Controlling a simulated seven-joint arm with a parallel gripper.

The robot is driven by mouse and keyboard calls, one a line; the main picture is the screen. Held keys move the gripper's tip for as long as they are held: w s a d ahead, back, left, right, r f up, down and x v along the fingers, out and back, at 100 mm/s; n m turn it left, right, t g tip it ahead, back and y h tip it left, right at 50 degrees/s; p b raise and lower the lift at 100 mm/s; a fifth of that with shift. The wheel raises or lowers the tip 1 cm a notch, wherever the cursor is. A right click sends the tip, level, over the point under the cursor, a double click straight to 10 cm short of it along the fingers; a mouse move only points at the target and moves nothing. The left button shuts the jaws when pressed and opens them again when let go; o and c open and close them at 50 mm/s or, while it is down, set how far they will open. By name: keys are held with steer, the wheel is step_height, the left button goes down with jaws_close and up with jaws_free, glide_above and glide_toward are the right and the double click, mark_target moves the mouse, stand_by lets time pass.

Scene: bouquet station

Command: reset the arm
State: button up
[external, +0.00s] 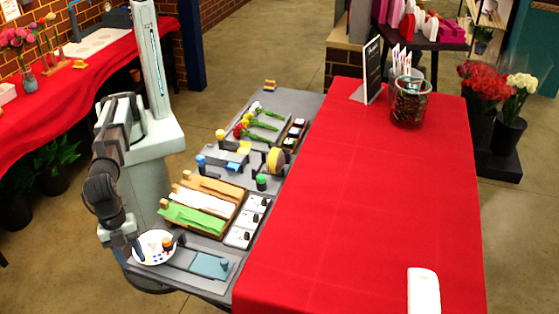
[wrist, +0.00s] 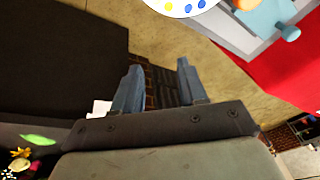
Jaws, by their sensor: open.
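My gripper (wrist: 158,68) is open in the wrist view, with two blue-grey fingers apart and only floor and dark brickwork showing between them. It holds nothing. In the external view my arm hangs bent at the left, its wrist low beside the near left end of the grey work table (external: 312,98). A white round dish (external: 153,258) with blue dots is close to the wrist there. The dish also shows at the top edge of the wrist view (wrist: 180,6), apart from the fingers. The exact finger positions are hard to make out in the external view.
Green, white and brown wrapping sheets (external: 195,218) lie in a tray on the work table. Several flowers (external: 262,123) lie farther back. A teal block (external: 210,265) is right of the dish. A red-covered table (external: 370,190) stands at right, mostly clear, with a glass jar (external: 409,105).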

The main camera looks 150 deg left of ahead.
steer(key=w+d+f+m+t+h, duration=0.1)
steer(key=w+d+f+m+t, duration=0.25)
steer(key=d+f, duration=0.45)
steer(key=w+d+f+m+t, duration=0.2)
steer(key=d+f+m, duration=0.2)
steer(key=d+f, duration=0.4)
steer(key=s+a+f, duration=0.2)
steer(key=s+f, duration=0.2)
steer(key=f, duration=0.8)
steer(key=s+a+f+n+g+y, duration=0.15)
steer(key=s+a+f+g, duration=0.25)
steer(key=s+a+f, duration=0.55)
steer(key=s+a+f+n+g, duration=0.2)
steer(key=s+a+f+g, duration=0.35)
steer(key=s+f, duration=0.7)
steer(key=s+a+f+n+g, duration=0.1)
steer(key=s+a+g, duration=0.1)
steer(key=s, duration=0.8)
steer(key=s+a+f+n+g+h, duration=0.1)
steer(key=s+a+n, duration=0.1)
steer(key=s, duration=0.8)
steer(key=s+a+f+n+g, duration=0.1)
steer(key=s+a, duration=0.3)
steer(key=s, duration=0.7)
steer(key=shift+f+n+g, duration=0.3)
steer(key=shift+n+g, duration=0.3)
steer(key=shift+g, duration=0.2)
